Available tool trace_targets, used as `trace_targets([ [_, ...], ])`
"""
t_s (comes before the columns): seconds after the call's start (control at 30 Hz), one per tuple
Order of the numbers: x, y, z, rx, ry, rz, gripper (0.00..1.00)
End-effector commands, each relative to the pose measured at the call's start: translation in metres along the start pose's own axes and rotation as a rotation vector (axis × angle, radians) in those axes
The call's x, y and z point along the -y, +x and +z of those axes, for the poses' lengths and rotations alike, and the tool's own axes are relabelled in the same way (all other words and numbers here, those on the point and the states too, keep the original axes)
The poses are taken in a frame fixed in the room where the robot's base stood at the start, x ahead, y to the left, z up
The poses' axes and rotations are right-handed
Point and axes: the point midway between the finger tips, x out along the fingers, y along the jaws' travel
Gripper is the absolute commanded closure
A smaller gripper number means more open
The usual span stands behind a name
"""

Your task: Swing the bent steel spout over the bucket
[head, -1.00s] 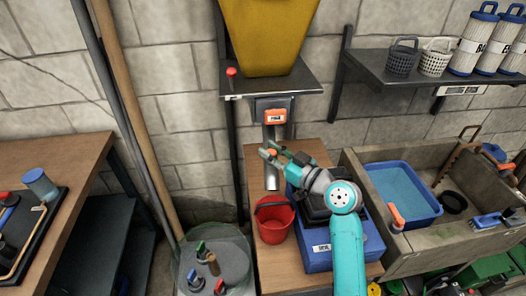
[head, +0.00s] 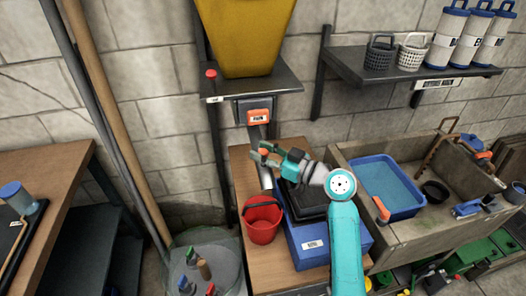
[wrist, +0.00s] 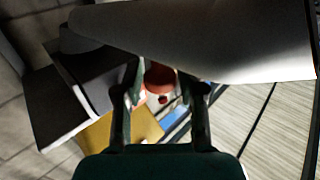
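The bent steel spout (head: 265,178) hangs below the orange-fronted outlet of the yellow hopper. Its lower end is just above the red bucket (head: 262,222), which stands on the wooden bench. My gripper (head: 262,154) is at the spout's middle, with its fingers apart and a small orange-red piece between them. In the wrist view, that red piece (wrist: 160,80) shows between the two fingers; whether they press on it is unclear. A large pale grey curved surface, perhaps the spout, crosses the top of that view close to the fingers. The spout's middle is partly hidden by my gripper.
The hopper (head: 243,38) sits on a dark shelf above. A blue case (head: 320,248) with a black top lies under my forearm, beside the bucket. A stone sink (head: 425,228) with a blue tray (head: 388,185) is at right. A clear bin (head: 215,255) of tools stands at left.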

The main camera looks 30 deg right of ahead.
Motion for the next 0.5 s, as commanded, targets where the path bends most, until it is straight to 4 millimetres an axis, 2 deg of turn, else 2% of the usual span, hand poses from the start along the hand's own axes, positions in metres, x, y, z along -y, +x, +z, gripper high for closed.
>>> trace_targets([
  [0.33, 0.000, -0.001, -0.001, -0.001, -0.001, 0.001, 0.47],
  [0.5, -0.001, -0.017, 0.000, -0.001, 0.000, 0.004, 0.47],
])
